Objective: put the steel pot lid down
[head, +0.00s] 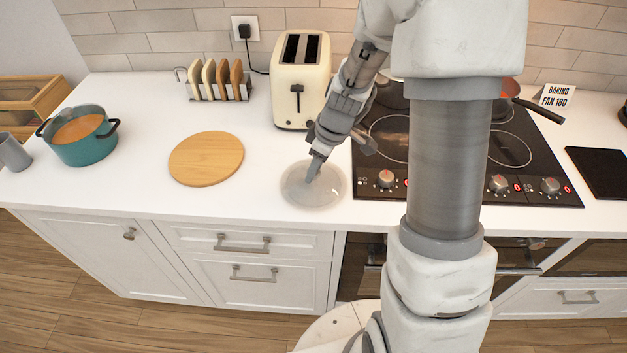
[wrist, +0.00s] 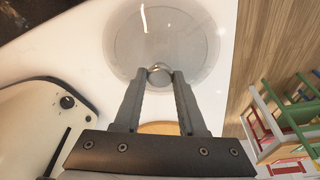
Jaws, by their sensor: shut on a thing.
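The steel pot lid (head: 328,196) is a round, shiny grey disc over the white counter, between the round wooden board and the hob, close to the front edge. It also shows in the wrist view (wrist: 190,35), with its small round knob (wrist: 159,73) between my fingertips. My gripper (head: 312,176) is shut on the knob and points down from above. I cannot tell whether the lid's rim touches the counter or hangs slightly above it. A teal pot (head: 88,150) of orange soup stands uncovered at the far left.
The wooden board (head: 206,158) lies left of the lid, with bare counter between. A cream toaster (head: 300,85) and a toast rack (head: 220,85) stand behind. The black hob (head: 510,150) is close on the right. A grey cup (head: 14,153) stands by the pot.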

